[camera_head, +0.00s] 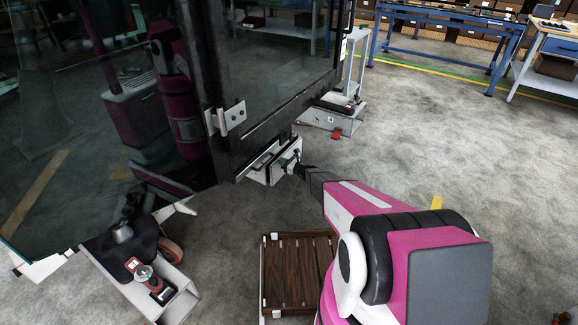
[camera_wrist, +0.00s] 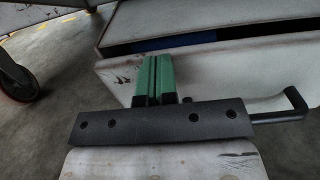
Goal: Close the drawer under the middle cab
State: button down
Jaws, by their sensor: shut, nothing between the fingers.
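In the head view, the drawer (camera_head: 286,160) is a small white box that sticks out from under the dark-framed cab (camera_head: 225,95). In the wrist view its worn white front (camera_wrist: 225,70) stands out from the white body (camera_wrist: 190,18), with a dark gap and a strip of blue between them. A black bent bar, seemingly its handle (camera_wrist: 293,100), shows at right, partly hidden by my gripper. My gripper (camera_head: 291,162) is at the drawer front; its green fingers (camera_wrist: 154,64) are together and empty, overlapping the front in view. I cannot tell whether they touch it.
A slatted wooden platform (camera_head: 297,270) lies on the floor below my arm. A white base with a caster wheel (camera_head: 171,252) stands at lower left, another white base (camera_head: 335,110) behind the drawer. Blue-framed tables (camera_head: 445,40) stand far back. The right floor is clear.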

jog(key=shift+x, duration=1.2)
jog(key=shift+w+a, duration=0.15)
jog(key=shift+w, duration=0.05)
jog(key=shift+s, duration=0.1)
